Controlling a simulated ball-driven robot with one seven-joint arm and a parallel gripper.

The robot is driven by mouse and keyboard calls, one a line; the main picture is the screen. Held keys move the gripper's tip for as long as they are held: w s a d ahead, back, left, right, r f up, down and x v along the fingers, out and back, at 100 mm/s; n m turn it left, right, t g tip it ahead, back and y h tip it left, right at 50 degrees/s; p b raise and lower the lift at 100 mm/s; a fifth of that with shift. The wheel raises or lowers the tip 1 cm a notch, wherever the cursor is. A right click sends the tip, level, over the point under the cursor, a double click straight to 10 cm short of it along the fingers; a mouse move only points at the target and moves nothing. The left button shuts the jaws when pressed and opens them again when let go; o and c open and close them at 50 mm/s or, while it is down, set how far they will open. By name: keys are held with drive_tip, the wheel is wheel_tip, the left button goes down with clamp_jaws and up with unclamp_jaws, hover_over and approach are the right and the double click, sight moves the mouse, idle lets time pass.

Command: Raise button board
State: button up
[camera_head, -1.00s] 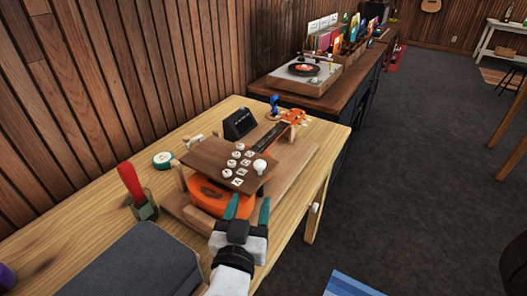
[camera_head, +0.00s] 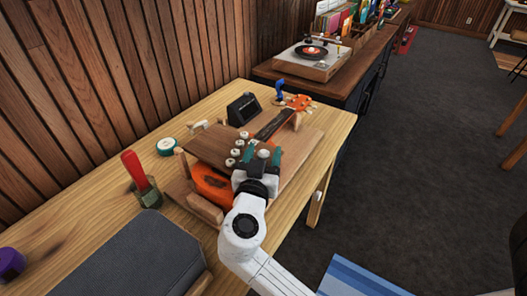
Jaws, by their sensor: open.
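The button board (camera_head: 210,139) is a brown wooden board with several white round buttons (camera_head: 236,152). It lies tilted above the orange ukulele (camera_head: 211,184), over part of its body. A white knob (camera_head: 264,153) shows near the board's right edge. My gripper (camera_head: 262,155) is open at that edge, with its teal fingers on either side of the knob. No firm hold shows, and I cannot tell if the fingers touch the knob. My gripper's palm and wrist hide the board's near right corner and part of the ukulele body.
The ukulele rests in a wooden cradle (camera_head: 300,160) on a light wood table (camera_head: 90,218). A dark small device (camera_head: 243,109) and a green-rimmed roll (camera_head: 168,146) sit behind. A red-handled tool in a holder (camera_head: 148,196) and a grey mat (camera_head: 130,262) are at left.

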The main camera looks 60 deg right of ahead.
drive_tip(key=shift+d, duration=0.15)
clamp_jaws()
idle(0.5)
